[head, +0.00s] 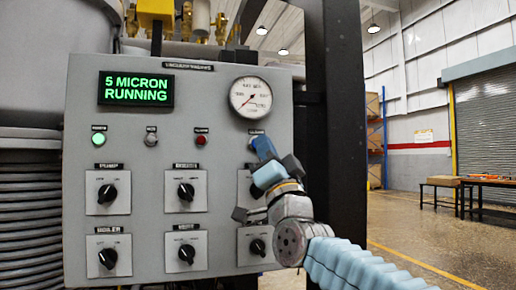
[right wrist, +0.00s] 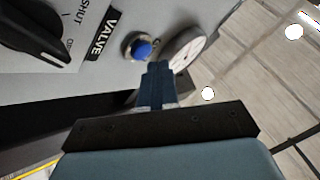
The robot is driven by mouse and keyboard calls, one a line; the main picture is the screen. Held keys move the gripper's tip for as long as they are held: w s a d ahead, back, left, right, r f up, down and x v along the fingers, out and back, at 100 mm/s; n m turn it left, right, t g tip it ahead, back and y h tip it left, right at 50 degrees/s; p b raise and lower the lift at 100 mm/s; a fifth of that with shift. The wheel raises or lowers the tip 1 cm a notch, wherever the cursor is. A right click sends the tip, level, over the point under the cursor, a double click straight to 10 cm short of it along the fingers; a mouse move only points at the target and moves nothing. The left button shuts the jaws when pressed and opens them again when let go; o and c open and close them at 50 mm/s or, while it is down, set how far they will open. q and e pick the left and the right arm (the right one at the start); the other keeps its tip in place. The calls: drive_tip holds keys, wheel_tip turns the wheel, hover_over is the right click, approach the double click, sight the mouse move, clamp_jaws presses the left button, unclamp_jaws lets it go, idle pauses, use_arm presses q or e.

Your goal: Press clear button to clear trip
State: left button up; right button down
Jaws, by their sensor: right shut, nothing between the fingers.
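The clear button is a blue round button (right wrist: 142,49) in a metal collar, seen in the right wrist view beside a VALVE label. In the head view it is mostly hidden behind my right gripper (head: 264,146), under the round gauge. The gripper's blue fingers are shut and empty, pointing at the panel. In the right wrist view the fingertips (right wrist: 157,70) are just short of the button and slightly to its right; I cannot tell whether they touch the panel. The display (head: 136,89) reads "5 MICRON RUNNING" in green. My left gripper is not in view.
The grey control panel (head: 215,120) carries a lit green lamp (head: 98,139), a red lamp (head: 201,140), a gauge (head: 250,97) and several black rotary knobs. My right arm covers the right-hand knobs partly. A dark post (head: 346,120) stands right of the panel.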

drive_tip(key=shift+s+d+b, duration=0.25)
drive_tip(key=shift+s+b, duration=0.3)
drive_tip(key=shift+s, duration=0.25)
drive_tip(key=shift+s+d+b, duration=0.3)
drive_tip(key=shift+s+b, duration=0.3)
drive_tip(key=shift+s, duration=0.2)
drive_tip(key=shift+s+d+b, duration=0.25)
drive_tip(key=shift+s+b, duration=0.3)
drive_tip(key=shift+s, duration=0.25)
